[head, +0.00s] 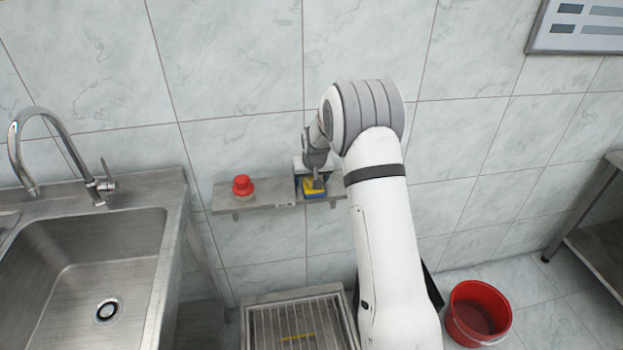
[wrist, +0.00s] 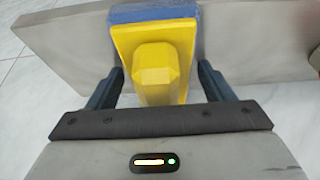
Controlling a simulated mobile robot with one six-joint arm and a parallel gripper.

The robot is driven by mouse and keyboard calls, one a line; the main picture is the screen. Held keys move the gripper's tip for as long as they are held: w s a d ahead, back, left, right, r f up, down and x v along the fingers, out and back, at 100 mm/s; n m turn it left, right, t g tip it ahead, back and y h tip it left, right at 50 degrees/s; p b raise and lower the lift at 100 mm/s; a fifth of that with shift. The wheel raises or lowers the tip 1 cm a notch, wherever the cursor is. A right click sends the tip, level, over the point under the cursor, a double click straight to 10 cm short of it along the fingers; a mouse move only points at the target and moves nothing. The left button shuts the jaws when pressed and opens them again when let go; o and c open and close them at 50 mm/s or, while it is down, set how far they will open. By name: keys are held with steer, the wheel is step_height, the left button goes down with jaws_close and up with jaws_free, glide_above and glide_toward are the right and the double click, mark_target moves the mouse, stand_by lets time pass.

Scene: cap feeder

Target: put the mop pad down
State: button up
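The mop pad is a yellow plate and handle over a blue pad. In the head view the mop pad (head: 314,192) rests at the right part of the small wall shelf (head: 262,196). In the wrist view its yellow handle (wrist: 155,75) stands between the fingers, with the blue pad (wrist: 155,13) beyond it against the grey shelf. My gripper (wrist: 160,72) is open around the handle, with a narrow gap showing on each side. In the head view my gripper (head: 316,178) is directly above the mop pad and partly hides it.
A red knob-shaped object (head: 242,185) stands on the shelf to the left. A steel sink (head: 95,265) is at the left. A floor grate (head: 300,325) lies below the shelf. A red bucket (head: 478,312) stands at the right, near a metal table (head: 600,245).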

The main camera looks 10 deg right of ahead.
steer(key=shift+o, duration=0.5)
steer(key=shift+r, duration=0.1)
steer(key=shift+r, duration=0.2)
steer(key=b+v, duration=0.1)
steer(key=v, duration=1.1)
steer(key=shift+s+f, duration=0.1)
steer(key=shift+s, duration=0.1)
steer(key=s+r, duration=0.3)
steer(key=s, duration=1.6)
steer(key=s+r+g, duration=0.1)
steer(key=s+r, duration=0.2)
steer(key=s, duration=1.6)
steer(key=shift+d+r+g, duration=0.2)
steer(key=shift+g, duration=0.1)
